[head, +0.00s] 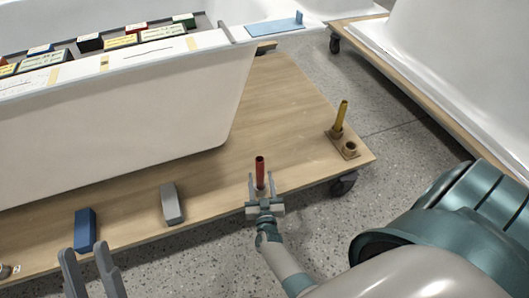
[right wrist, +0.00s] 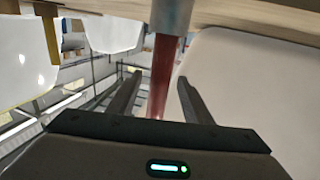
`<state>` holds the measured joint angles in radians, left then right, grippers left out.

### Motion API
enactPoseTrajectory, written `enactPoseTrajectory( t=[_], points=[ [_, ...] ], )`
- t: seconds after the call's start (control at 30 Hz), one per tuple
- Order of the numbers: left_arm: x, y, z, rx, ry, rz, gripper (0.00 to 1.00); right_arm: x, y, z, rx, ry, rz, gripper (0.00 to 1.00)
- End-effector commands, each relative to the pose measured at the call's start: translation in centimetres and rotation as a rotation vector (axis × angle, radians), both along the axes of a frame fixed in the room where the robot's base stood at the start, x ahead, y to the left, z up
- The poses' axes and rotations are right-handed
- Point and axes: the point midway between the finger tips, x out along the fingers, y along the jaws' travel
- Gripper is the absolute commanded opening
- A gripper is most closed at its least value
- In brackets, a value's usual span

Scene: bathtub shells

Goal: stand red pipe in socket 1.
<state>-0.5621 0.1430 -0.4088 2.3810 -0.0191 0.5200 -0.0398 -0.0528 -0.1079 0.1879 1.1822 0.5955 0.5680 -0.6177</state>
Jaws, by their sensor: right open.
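The red pipe (head: 260,170) stands upright near the front edge of the wooden platform; its lower part is hidden by my right gripper in the head view. In the right wrist view the red pipe (right wrist: 161,75) runs between the fingers and meets a grey cylindrical part (right wrist: 172,16) by the wood. My right gripper (head: 262,184) is open, with a finger on each side of the pipe. A brown socket block (head: 350,154) at the platform's right corner has an empty socket (head: 350,147) and a yellow pipe (head: 341,114) standing behind it. I see no socket number. My left gripper (head: 84,250) is open and empty.
A grey block (head: 171,204) and a blue block (head: 85,231) stand left of the red pipe on the wooden platform (head: 285,100). A large white tub shell (head: 130,120) fills the platform's left side. Bare wood lies between the red pipe and the socket block.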

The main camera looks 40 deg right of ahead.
Motion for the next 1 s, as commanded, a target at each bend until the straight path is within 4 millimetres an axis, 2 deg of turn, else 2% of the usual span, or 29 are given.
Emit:
enactPoseTrajectory(
  t=[0.17,0.3,0.53,0.73,1.0],
  points=[
    [-0.5,-1.5,-2.2,0.036,0.152,-0.030,0.31,-3.3,1.8,0.3,0.001,0.003,0.000,0.45],
    [0.1,-2.2,-4.3,0.076,0.274,-0.043,0.31,-5.8,3.2,0.2,0.002,0.004,0.000,0.45],
    [1.8,-2.1,-7.0,0.133,0.423,-0.041,0.31,-8.7,4.8,0.1,0.001,0.003,0.000,0.45],
    [2.5,-2.1,-8.5,0.157,0.498,-0.043,0.31,-10.2,5.6,0.1,0.001,0.000,0.000,0.45],
    [2.6,-2.1,-9.0,0.163,0.517,-0.043,0.31,-10.6,5.8,0.1,0.001,0.000,0.000,0.45]
  ],
)
